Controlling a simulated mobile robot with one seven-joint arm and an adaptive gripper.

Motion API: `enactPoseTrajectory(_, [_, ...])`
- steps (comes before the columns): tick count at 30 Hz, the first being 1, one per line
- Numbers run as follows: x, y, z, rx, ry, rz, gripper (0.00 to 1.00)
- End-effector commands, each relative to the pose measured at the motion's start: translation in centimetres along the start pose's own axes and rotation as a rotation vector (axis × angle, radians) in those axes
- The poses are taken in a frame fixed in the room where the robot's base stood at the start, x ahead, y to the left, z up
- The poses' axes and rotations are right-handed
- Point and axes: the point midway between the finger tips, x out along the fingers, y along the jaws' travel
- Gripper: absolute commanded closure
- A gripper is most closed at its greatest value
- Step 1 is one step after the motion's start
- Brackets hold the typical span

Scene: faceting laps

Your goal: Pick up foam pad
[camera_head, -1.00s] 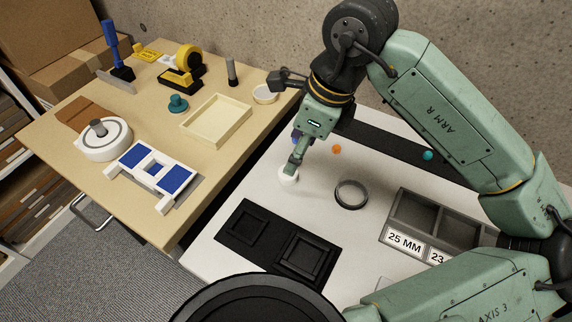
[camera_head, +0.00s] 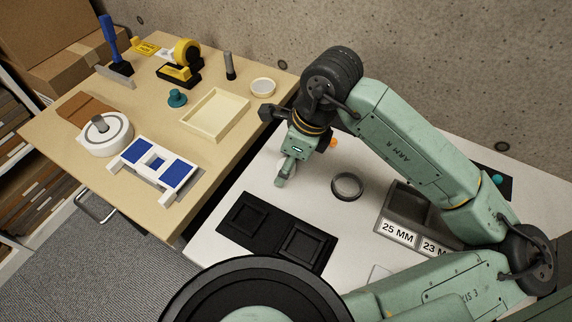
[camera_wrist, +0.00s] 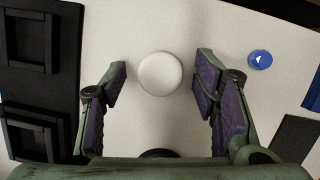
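A round white disc (camera_wrist: 160,73), which looks like the foam pad, lies on the pale table top (camera_wrist: 200,25). In the wrist view it sits just past my fingertips and between their lines, with a gap on both sides. My gripper (camera_wrist: 162,88) is open and empty, its dark purple-faced fingers spread wide. In the head view my gripper (camera_head: 281,181) points down over the white table, and it mostly hides the disc there. I cannot tell its exact height over the table.
A black two-recess tray (camera_head: 253,220), a dark ring (camera_head: 346,186) and a labelled grey bin (camera_head: 408,203) stand near my gripper. An orange ball (camera_head: 334,142) is close behind it. A blue disc with an arrow (camera_wrist: 260,59) lies right of the white disc. A wooden table (camera_head: 222,160) is at left.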

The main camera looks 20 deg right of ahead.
Motion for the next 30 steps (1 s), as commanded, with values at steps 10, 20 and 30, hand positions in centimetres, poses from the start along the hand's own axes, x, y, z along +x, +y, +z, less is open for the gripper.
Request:
enactPoseTrajectory(10, [0.0, 0.0, 0.0, 0.0, 0.0, 0.0, 0.71])
enactPoseTrajectory(20, [-0.1, 0.0, 0.0, 0.0, 0.0, 0.0, 0.78])
enactPoseTrajectory(30, [-1.9, -0.9, 1.9, -0.006, 0.001, 0.0, 0.78])
